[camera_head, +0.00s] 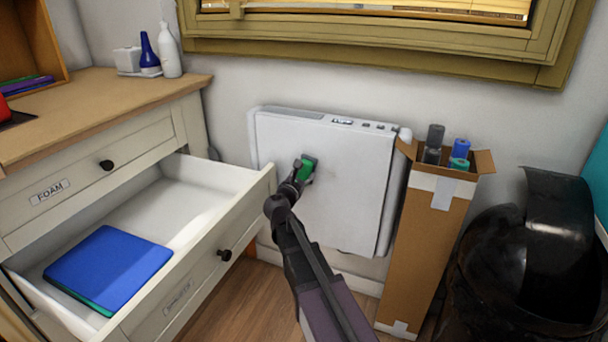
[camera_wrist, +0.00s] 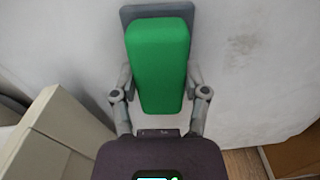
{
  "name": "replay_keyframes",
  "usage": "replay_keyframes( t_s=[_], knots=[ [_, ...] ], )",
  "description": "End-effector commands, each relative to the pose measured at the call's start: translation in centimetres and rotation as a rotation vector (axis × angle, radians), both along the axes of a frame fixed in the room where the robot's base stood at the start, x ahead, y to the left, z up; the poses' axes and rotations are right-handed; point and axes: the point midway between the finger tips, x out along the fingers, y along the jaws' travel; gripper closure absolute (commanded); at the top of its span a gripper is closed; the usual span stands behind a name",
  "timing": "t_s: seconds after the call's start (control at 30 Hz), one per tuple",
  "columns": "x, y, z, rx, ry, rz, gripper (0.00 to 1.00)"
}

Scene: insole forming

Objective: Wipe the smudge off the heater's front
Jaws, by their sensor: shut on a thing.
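The white heater (camera_head: 330,205) hangs on the wall below the window, and its front fills most of the wrist view (camera_wrist: 265,95). A faint brownish smudge (camera_wrist: 242,45) shows on the heater's front, right of the block. My gripper (camera_head: 301,172) is shut on a green block with a grey pad (camera_head: 309,166) at its far end. In the wrist view the green block (camera_wrist: 158,65) sits between both fingers, with the grey pad (camera_wrist: 130,14) behind it against or close to the heater. I cannot tell whether the pad touches.
An open drawer (camera_head: 240,205) holding blue and green sheets (camera_head: 110,265) juts out left of the heater. A tall open cardboard box (camera_head: 425,255) with several rolls stands close on the right. A dark, shiny object (camera_head: 535,250) stands farther right. Bottles (camera_head: 168,52) stand on the cabinet top.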

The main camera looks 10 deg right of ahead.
Motion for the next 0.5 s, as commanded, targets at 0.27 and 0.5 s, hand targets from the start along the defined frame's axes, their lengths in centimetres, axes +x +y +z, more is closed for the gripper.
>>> replay_keyframes(
  t_s=[0.27,0.5],
  knots=[
    [-0.1,-0.1,0.0,0.000,0.000,0.000,0.86],
    [-0.8,-1.2,0.0,0.000,0.000,-0.001,0.86]
  ],
)
